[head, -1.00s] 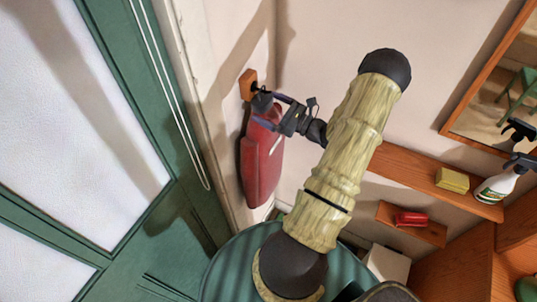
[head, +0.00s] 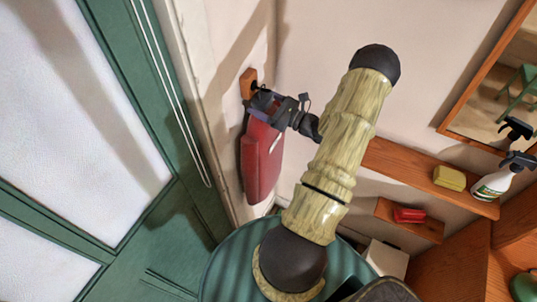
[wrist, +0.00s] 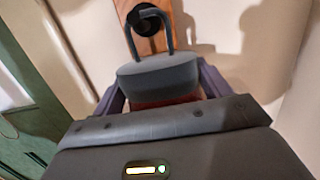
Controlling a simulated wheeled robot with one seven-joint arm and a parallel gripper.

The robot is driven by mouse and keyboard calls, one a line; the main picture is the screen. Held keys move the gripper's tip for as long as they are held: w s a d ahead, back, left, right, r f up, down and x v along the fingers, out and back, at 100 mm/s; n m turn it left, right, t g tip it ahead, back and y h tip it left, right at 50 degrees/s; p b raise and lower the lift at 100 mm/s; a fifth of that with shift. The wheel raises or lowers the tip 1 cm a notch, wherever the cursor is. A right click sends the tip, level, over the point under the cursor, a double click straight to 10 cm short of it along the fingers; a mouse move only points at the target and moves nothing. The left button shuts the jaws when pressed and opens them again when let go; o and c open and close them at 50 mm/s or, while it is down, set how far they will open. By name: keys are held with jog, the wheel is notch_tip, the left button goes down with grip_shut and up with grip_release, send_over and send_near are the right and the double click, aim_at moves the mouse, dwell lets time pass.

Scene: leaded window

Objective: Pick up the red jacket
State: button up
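The red jacket (head: 262,165) hangs against the wall beside the green-framed window, below a wooden block (head: 248,84). In the wrist view a dark grey top piece (wrist: 158,75) with a loop hangs at a round dark peg on the wood, and a strip of the red jacket (wrist: 165,103) shows beneath it. My gripper (head: 263,102) is at the jacket's top, just below the block. Its purple fingers stand apart on either side of the grey piece, and I see no clear grip on it. The fingertips are partly hidden.
The green-framed window (head: 150,245) is close on the left, with a cord along it. A wooden shelf (head: 405,175) at the right holds a yellow sponge (head: 449,178) and a spray bottle (head: 497,182). A red item (head: 409,215) sits on a lower shelf. A mirror hangs upper right.

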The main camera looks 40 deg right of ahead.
jog(key=shift+r, duration=0.15)
jog(key=shift+r+b, duration=0.55)
jog(key=shift+b, duration=0.05)
jog(key=r+b+v, duration=0.1)
jog(key=b+v, duration=0.1)
jog(key=v, duration=0.4)
jog(key=r+b+v, duration=0.1)
jog(key=b+v, duration=0.1)
jog(key=v, duration=0.3)
jog(key=r+b+v, duration=0.1)
jog(key=b+v, duration=0.1)
jog(key=v, duration=0.4)
jog(key=shift+s+d, duration=0.15)
jog(key=shift+s, duration=0.45)
jog(key=shift+r+p, duration=0.65)
jog(key=shift+r, duration=0.1)
jog(key=shift+r+p+v, duration=0.2)
jog(key=shift+r+v, duration=0.05)
jog(key=shift+v, duration=1.25)
jog(key=shift+r+p+v, duration=0.2)
jog(key=shift+v, duration=1.25)
jog(key=shift+r+p+v, duration=0.2)
jog(key=shift+r+v, duration=0.05)
jog(key=shift+v, duration=1.25)
jog(key=shift+s, duration=0.1)
jog(key=shift+c, duration=0.2)
